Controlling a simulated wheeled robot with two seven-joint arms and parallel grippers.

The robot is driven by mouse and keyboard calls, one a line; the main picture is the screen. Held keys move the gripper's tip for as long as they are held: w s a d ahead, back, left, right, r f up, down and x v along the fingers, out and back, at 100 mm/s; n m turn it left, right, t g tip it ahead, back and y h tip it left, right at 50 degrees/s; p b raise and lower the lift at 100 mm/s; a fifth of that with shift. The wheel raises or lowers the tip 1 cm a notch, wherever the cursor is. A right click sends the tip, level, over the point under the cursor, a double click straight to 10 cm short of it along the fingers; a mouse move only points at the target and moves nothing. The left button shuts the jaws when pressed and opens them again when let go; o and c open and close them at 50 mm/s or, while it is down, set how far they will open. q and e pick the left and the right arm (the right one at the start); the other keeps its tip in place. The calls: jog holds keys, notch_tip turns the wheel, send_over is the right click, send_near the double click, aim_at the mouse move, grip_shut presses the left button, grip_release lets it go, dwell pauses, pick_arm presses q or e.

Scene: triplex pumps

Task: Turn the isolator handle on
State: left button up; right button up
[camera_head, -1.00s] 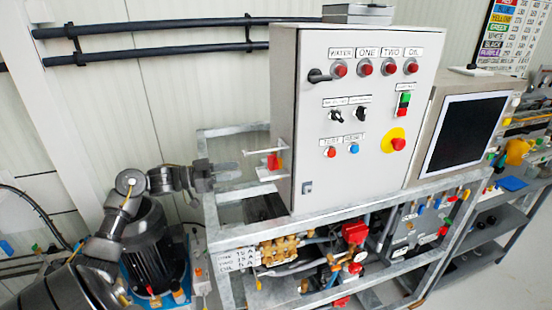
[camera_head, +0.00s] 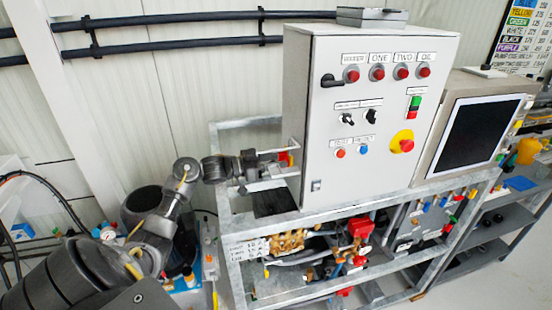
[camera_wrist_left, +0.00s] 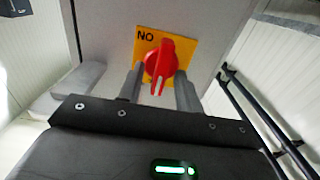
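The isolator handle (camera_head: 284,158) is a small red knob on the left side wall of the grey control cabinet (camera_head: 316,210). In the left wrist view the handle (camera_wrist_left: 159,62) is a red, pointed knob on a yellow plate (camera_wrist_left: 185,48) lettered "NO". Its long axis runs roughly up and down there, slightly tilted. My left gripper (camera_head: 278,168) reaches in from the left at the handle. In the left wrist view the fingers of my left gripper (camera_wrist_left: 159,86) are apart, one on each side of the handle's lower end. Contact is unclear. My right gripper is out of view.
The cabinet stands on a grey metal frame (camera_head: 233,225) with pumps and pipework below. A dark screen (camera_head: 480,135) stands to its right. Dark pipes (camera_head: 170,46) run along the wall behind.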

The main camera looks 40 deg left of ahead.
pick_arm(q)
jog(key=shift+w, duration=0.1)
jog(key=shift+c, duration=0.2)
grip_shut()
